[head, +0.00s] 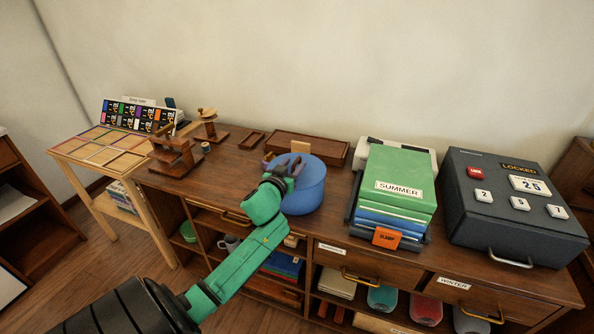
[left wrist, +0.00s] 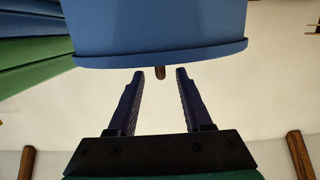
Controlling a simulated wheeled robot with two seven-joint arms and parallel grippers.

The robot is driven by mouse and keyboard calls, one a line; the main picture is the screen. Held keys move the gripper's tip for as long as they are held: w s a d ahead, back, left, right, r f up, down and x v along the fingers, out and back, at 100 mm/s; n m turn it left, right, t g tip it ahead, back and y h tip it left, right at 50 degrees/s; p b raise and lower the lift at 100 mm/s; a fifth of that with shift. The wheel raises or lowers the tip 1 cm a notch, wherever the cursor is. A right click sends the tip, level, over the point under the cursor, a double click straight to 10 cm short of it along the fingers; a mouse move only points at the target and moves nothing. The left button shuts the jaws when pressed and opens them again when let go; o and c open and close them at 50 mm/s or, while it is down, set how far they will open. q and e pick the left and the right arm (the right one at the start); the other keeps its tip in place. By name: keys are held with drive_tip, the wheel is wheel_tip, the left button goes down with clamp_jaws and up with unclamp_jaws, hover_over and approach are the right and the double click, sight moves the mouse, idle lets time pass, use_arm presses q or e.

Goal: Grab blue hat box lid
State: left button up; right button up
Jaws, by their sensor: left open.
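The round blue hat box (head: 304,197) stands on the dresser top at the middle, with its blue lid (head: 315,170) on it. In the left wrist view, which looks upside down, the lid's rim (left wrist: 160,58) shows as a wider band, and a small brown knob (left wrist: 160,73) sticks out past it. My left gripper (head: 287,164) is over the near left of the lid. In the wrist view my left gripper (left wrist: 160,75) is open, with the knob between its two fingertips in the picture. I cannot tell whether the fingers touch anything. My right gripper is not in view.
To the right stand a green box labelled SUMMER (head: 398,180) on blue ones and a dark locked case (head: 515,210). A brown wooden tray (head: 330,150) lies behind the hat box. Wooden stands (head: 175,155) are at the left. Some dresser top left of the hat box is clear.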

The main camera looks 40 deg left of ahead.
sight(297, 160)
use_arm(q)
drive_tip(key=x, duration=0.3)
drive_tip(key=shift+w+a+f, duration=0.2)
drive_tip(key=shift+f, duration=0.05)
drive_tip(key=shift+d, duration=0.1)
drive_tip(key=shift+c, duration=0.3)
drive_tip(key=shift+s, duration=0.1)
clamp_jaws()
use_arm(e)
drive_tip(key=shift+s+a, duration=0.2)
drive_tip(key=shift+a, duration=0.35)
use_arm(q)
drive_tip(key=shift+r, duration=0.15)
